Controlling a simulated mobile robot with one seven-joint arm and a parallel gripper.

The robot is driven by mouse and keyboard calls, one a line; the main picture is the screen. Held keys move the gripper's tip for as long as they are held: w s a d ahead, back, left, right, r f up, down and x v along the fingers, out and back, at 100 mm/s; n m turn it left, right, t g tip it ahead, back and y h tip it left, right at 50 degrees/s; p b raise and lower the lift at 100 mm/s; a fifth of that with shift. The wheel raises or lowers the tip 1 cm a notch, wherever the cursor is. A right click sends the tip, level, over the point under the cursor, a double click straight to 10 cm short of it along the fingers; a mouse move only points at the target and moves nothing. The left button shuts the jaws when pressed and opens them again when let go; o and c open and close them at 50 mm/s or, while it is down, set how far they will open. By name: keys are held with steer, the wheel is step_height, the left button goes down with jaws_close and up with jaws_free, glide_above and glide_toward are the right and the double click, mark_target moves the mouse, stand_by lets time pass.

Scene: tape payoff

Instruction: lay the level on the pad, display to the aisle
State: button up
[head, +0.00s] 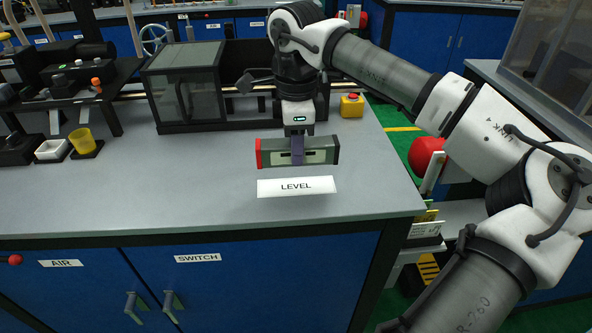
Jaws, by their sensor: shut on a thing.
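The level (326,152) is a dark bar with a red left end and a pale strip along the face towards me. My gripper (297,152) points down and is shut on the middle of the level, with a finger across its near face. The level is roughly horizontal, over the grey worktop. I cannot tell whether it touches anything below. A white plate marked LEVEL (296,187) shows just below and in front of it. No separate pad can be made out. A display cannot be clearly made out either.
Behind the level stands a dark machine with a glazed cover (187,90). A yellow box with a red button (352,104) is at the back right. A yellow cup (82,142) and white tray (52,150) are at left. The worktop (170,195) is clear at front left.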

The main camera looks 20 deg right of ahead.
mark_target(296, 186)
steer(key=shift+f, duration=3.25)
steer(key=shift+f, duration=0.2)
steer(key=o, duration=1.1)
steer(key=shift+r, duration=0.15)
step_height(296, 186, up, 12)
steer(key=shift+r, duration=0.1)
